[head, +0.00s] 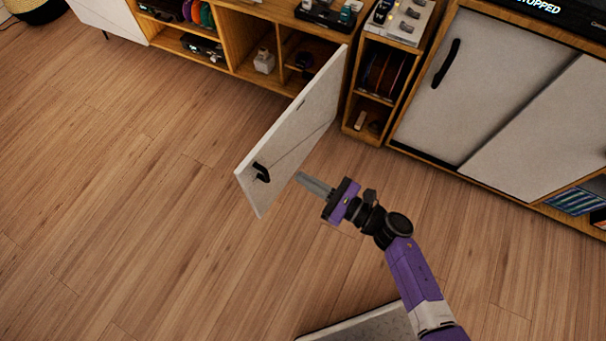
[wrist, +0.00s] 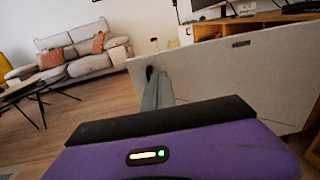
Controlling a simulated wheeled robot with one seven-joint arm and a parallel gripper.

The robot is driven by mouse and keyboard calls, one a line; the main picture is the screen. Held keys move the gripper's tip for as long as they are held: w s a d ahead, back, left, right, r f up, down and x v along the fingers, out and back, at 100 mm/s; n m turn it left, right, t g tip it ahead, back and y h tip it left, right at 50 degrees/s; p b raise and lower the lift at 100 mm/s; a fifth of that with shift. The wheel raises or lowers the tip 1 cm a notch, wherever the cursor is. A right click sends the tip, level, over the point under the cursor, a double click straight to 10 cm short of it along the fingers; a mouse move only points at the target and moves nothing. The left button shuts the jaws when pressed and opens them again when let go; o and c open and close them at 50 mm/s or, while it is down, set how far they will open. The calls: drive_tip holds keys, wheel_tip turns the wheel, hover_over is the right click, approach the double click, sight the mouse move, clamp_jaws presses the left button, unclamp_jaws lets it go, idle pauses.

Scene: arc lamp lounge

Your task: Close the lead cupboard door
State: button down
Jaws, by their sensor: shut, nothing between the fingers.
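The cupboard door (head: 300,125) is a white panel standing wide open, swung out from the wooden cupboard (head: 240,45). A black handle (head: 261,172) is near its free end. My gripper (head: 301,177) is shut and empty, just right of the door near the handle, on the handle's side. In the wrist view the door (wrist: 255,75) fills the right, and the shut fingers (wrist: 152,92) point toward its free end. The handle (wrist: 149,73) shows just past the fingertips, partly hidden. I cannot tell whether the fingers touch the door.
A narrow shelf unit (head: 352,110) stands right of the door's hinge side. A cabinet with white sliding doors (head: 480,75) is at the right. The floor (head: 130,190) left of the door is clear. A sofa (wrist: 75,55) stands far off in the wrist view.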

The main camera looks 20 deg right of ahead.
sight(260, 153)
drive_tip(key=x, duration=1.1)
drive_tip(key=shift+w+a, duration=0.1)
drive_tip(key=shift+w, duration=0.1)
drive_tip(key=shift+b, duration=0.3)
